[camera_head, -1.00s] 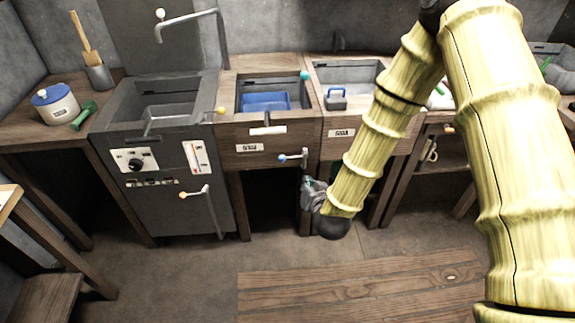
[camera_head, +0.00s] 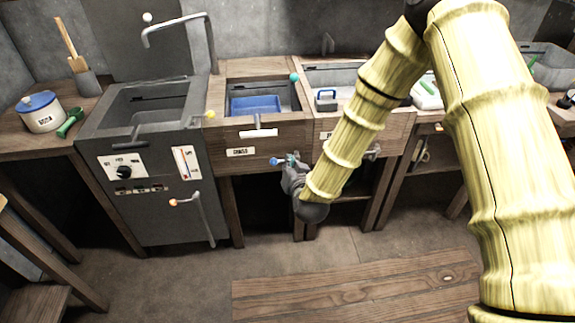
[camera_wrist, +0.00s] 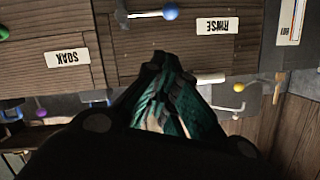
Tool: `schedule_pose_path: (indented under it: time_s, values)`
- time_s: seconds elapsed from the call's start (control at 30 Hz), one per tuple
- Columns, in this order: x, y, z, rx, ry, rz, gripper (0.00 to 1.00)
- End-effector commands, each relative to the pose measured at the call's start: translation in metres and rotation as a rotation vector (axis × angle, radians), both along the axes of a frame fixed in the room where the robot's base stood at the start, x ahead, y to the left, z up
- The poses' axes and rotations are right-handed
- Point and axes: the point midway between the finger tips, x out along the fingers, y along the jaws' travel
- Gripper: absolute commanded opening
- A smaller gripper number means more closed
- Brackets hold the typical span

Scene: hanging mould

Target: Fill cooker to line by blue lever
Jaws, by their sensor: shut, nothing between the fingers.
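The cooker (camera_head: 150,215) is the dark grey unit at left in the head view, with a basin on top, a knob and a white gauge (camera_head: 187,162) with a red mark. I cannot tell the liquid level in it. The blue lever (camera_head: 275,161) is a blue ball on a short rod under the front of the rinse basin; its ball (camera_wrist: 170,12) shows at the top of the inverted wrist view. My gripper (camera_head: 291,161) is shut and empty, just right of the blue lever. In the wrist view its fingers (camera_wrist: 163,68) point toward the lever; contact is unclear.
A yellow knob (camera_head: 211,115), a teal knob (camera_head: 294,77) and an orange-tipped lever (camera_head: 173,203) are nearby. A blue tray (camera_head: 255,105) sits in the rinse basin. A white pot (camera_head: 42,112) stands at left. Floor in front is open.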

Motion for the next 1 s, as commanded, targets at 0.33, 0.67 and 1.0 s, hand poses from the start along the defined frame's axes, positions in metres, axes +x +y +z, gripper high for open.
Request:
schedule_pose_path:
  time_s: [0.33,0.67,1.0]
  values:
    - [0.054,0.013,-0.016,0.0,-0.001,0.0,0.0]
    - [0.082,0.027,-0.042,0.0,0.001,0.0,0.0]
    - [0.088,0.032,-0.054,0.0,0.0,0.0,0.0]
